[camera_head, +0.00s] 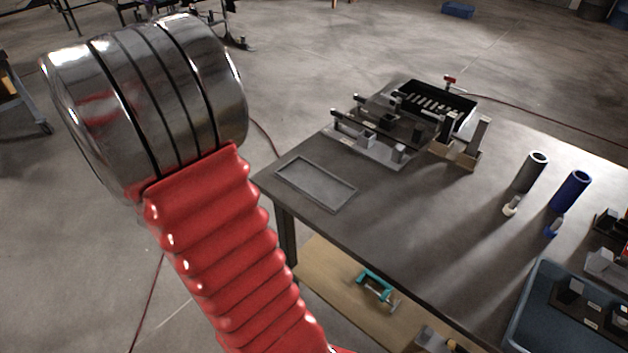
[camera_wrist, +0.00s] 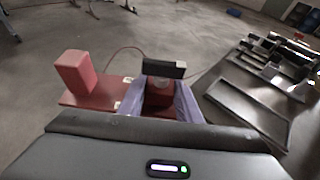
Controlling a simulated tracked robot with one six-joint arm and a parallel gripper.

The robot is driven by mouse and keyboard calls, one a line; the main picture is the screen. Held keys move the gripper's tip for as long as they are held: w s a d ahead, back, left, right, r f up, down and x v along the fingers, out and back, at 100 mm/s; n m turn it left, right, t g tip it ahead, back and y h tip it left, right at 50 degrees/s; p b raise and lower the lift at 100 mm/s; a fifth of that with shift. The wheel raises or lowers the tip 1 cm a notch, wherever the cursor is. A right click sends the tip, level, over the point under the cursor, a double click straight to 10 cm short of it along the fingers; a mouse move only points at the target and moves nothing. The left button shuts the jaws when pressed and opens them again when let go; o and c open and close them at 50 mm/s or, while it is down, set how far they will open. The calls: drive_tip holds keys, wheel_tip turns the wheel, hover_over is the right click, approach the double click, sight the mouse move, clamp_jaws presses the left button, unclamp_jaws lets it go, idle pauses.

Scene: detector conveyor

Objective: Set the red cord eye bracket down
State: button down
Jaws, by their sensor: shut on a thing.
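The red cord eye bracket (camera_wrist: 76,72) shows in the wrist view as a red plate with an upright red block at its left end. My gripper (camera_wrist: 160,96) is shut on its right part, with a finger on each side of a red piece. A dark bar with a round light piece sits just beyond the fingertips; I cannot tell whether it belongs to the bracket. The bracket is held with floor behind it, left of the table. The head view shows my arm, but neither the gripper nor the bracket.
The table (camera_head: 400,235) has an empty shallow rectangular frame (camera_head: 315,183) at its near left corner, also in the wrist view (camera_wrist: 250,108). Metal fixtures (camera_head: 375,135) and a black tray (camera_head: 435,105) stand behind it. Two tubes (camera_head: 570,190) stand right, near a blue bin (camera_head: 530,300).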

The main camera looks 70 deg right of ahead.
drive_tip(key=s+d+m+g, duration=0.45)
drive_tip(key=s+d, duration=0.55)
drive_tip(key=s, duration=0.4)
drive_tip(key=m+g, duration=0.4)
drive_tip(key=g, duration=0.1)
hover_over(327, 190)
drive_tip(key=shift+s+d+n, duration=0.1)
drive_tip(key=shift+n, duration=0.15)
drive_tip(key=shift+f, duration=2.85)
drive_tip(key=shift+f, duration=2.1)
drive_tip(key=c, duration=1.3)
unclamp_jaws()
drive_tip(key=shift+f, duration=0.1)
